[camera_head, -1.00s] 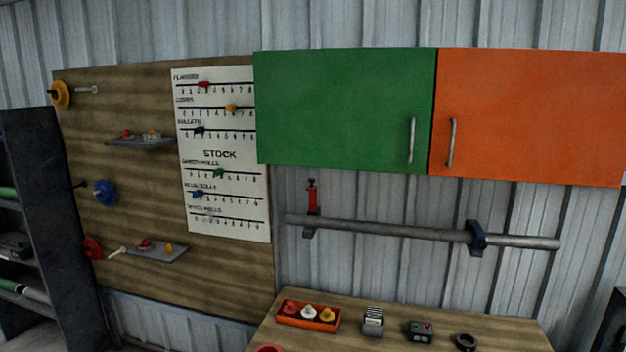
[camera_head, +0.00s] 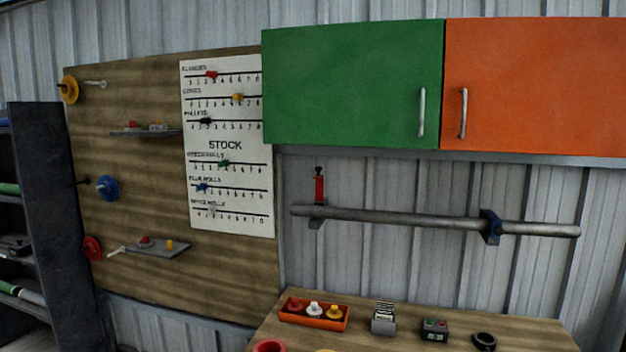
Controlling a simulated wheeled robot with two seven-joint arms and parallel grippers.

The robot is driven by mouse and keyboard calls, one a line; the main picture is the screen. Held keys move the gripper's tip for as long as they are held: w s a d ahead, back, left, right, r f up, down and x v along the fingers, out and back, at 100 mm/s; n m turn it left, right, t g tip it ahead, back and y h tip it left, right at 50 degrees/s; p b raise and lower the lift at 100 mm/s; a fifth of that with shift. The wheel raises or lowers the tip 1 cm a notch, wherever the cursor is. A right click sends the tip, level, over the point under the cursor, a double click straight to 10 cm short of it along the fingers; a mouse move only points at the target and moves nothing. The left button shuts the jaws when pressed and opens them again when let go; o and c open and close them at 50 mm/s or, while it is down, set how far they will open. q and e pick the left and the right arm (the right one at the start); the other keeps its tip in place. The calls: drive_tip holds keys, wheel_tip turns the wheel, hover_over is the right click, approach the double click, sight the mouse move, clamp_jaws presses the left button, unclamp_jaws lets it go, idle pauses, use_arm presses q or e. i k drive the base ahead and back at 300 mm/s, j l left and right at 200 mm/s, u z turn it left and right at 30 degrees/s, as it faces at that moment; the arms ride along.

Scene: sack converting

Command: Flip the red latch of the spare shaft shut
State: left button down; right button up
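The spare shaft (camera_head: 400,219) is a long grey bar that lies level along the corrugated wall, under the cupboards. The red latch (camera_head: 319,189) stands upright at the bar's left end, with a dark knob on top, above a dark bracket. A blue-black bracket (camera_head: 490,227) holds the bar nearer its right end, with no raised red lever on it. Neither of my grippers shows in the head view.
A wooden table (camera_head: 410,337) stands below the shaft with an orange tray (camera_head: 315,314) of coloured knobs, a small button box (camera_head: 434,330) and a dark ring (camera_head: 484,341). Green (camera_head: 352,85) and orange (camera_head: 535,87) cupboards hang above. A pegboard (camera_head: 130,200) and dark shelf (camera_head: 45,200) are left.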

sight(319, 172)
drive_tip(key=i+j+z, duration=0.1)
drive_tip(key=z, duration=0.75)
drive_tip(key=i+j+z, duration=0.3)
drive_tip(key=j, duration=0.25)
drive_tip(key=j+z, duration=0.3)
drive_tip(key=j, duration=0.25)
drive_tip(key=i+j+z, duration=0.1)
drive_tip(key=j+z, duration=0.25)
drive_tip(key=j, duration=1.6)
drive_tip(key=i+z, duration=0.05)
